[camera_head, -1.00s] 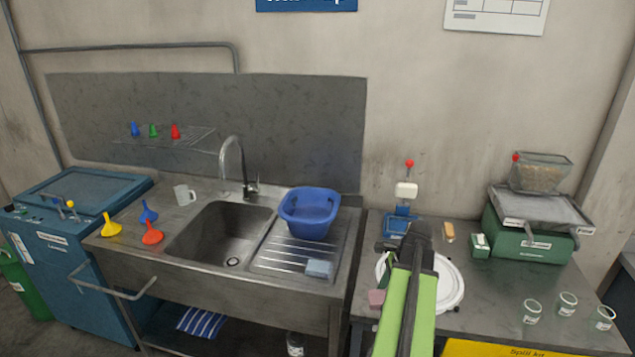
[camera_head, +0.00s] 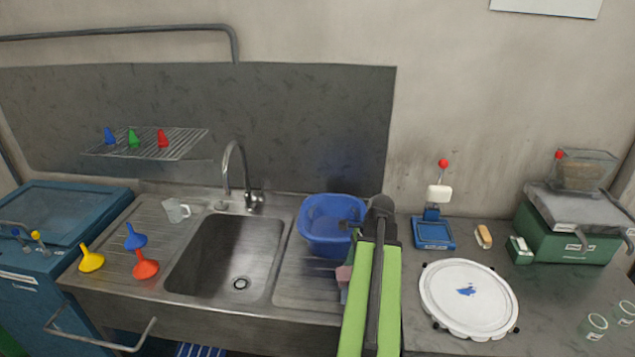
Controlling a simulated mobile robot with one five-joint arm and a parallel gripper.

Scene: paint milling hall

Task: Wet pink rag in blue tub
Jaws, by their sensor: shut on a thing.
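The blue tub (camera_head: 325,222) stands on the drainboard right of the sink basin. Its right side is partly hidden by my arm. My gripper (camera_head: 349,256) is at the tub's front right, mostly hidden behind my green arm. It is shut on the pink rag (camera_head: 344,273), which shows as a small patch left of the arm, in front of the tub and outside its opening. I cannot tell whether the rag touches the drainboard or tub.
The steel sink (camera_head: 223,262) with its tap (camera_head: 237,175) lies to the left. A white round lid (camera_head: 468,299), a blue stand (camera_head: 433,232) and a green scale (camera_head: 565,238) occupy the right table.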

